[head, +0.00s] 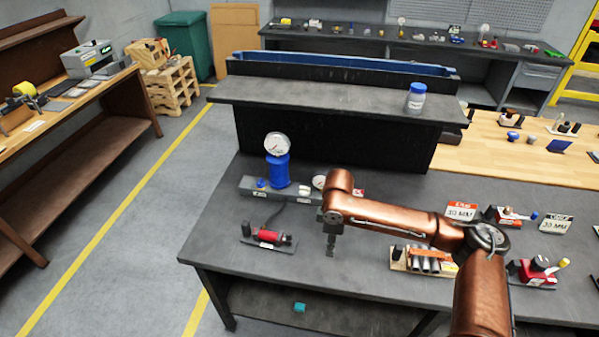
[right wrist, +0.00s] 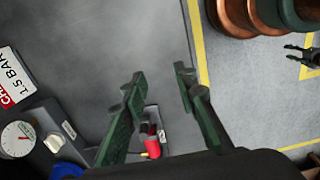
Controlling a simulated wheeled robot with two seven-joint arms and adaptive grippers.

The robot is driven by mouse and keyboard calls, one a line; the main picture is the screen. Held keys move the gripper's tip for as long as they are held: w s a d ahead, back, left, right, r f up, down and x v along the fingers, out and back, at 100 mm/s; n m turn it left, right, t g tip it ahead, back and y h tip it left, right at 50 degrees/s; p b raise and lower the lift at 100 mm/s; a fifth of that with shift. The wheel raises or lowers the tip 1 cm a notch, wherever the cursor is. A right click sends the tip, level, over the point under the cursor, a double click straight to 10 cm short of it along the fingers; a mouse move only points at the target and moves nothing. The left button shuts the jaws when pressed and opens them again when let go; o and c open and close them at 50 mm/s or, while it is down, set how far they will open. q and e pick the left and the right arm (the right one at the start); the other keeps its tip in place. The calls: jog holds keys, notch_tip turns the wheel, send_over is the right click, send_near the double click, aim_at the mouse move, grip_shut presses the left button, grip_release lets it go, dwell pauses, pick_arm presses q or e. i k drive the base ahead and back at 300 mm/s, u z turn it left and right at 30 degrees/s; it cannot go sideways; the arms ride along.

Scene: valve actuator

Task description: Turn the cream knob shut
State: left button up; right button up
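The cream knob (right wrist: 53,143) sits on a grey block (head: 258,192), beside a white-faced dial (right wrist: 18,138), at the left of the right wrist view. In the head view the knob (head: 304,189) is a small pale spot right of the blue gauge stand (head: 278,171). My right gripper (head: 330,252) points down over the bench, in front of the block and apart from the knob. In the right wrist view its fingers (right wrist: 158,75) are spread with nothing between them. My left gripper (right wrist: 296,52) seems to show only at the right wrist view's right edge, small, prongs apart.
A red device on a dark plate (head: 268,240) lies left of my right gripper. A tray of grey cylinders (head: 424,262) stands to its right. A sign reading 1.5 BAR (right wrist: 14,80) is beside the dial. The front bench surface between is clear.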

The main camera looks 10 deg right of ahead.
aim_at(304, 190)
jog(key=i, duration=1.2)
